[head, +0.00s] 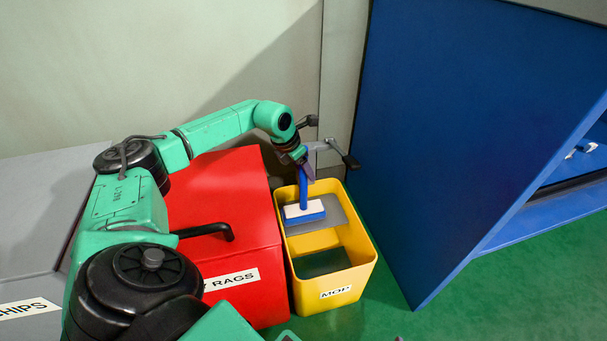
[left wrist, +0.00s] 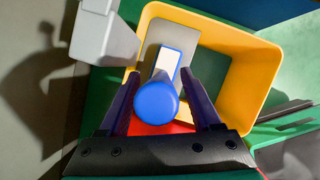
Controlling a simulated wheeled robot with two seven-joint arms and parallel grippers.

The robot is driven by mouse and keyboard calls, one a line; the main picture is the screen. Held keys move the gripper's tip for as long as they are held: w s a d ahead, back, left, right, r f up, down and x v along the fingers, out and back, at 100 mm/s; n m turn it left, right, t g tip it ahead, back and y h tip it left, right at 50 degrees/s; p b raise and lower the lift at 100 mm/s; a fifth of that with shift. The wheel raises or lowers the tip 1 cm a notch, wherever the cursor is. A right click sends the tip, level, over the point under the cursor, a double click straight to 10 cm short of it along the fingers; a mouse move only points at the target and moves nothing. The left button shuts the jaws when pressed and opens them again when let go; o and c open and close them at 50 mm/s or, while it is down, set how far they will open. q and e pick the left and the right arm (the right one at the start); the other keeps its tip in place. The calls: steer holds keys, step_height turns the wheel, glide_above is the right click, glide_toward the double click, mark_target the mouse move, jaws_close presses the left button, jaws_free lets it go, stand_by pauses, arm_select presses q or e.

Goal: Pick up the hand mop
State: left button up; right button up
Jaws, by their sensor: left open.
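The hand mop has a blue handle (head: 304,192) and a flat white-and-blue head (head: 304,211). It stands handle up inside the yellow bin (head: 346,276), labelled MOP. My left gripper (head: 306,172) is at the top of the handle, pointing down into the bin. In the left wrist view the round blue handle end (left wrist: 156,104) lies between the two dark fingers of my open left gripper (left wrist: 160,76). The mop's white pad (left wrist: 168,62) shows beyond the handle. I cannot tell whether either finger touches the handle. My right gripper is not in view.
A red bin (head: 248,220) labelled RAGS stands left of the yellow bin, under my left arm. A grey container (head: 28,230) labelled CHIPS is at far left. A tall blue cabinet (head: 450,130) rises on the right. Green floor (head: 530,290) is clear at lower right.

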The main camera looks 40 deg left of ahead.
arm_select(q)
jaws_close()
steer(key=shift+r, duration=0.1)
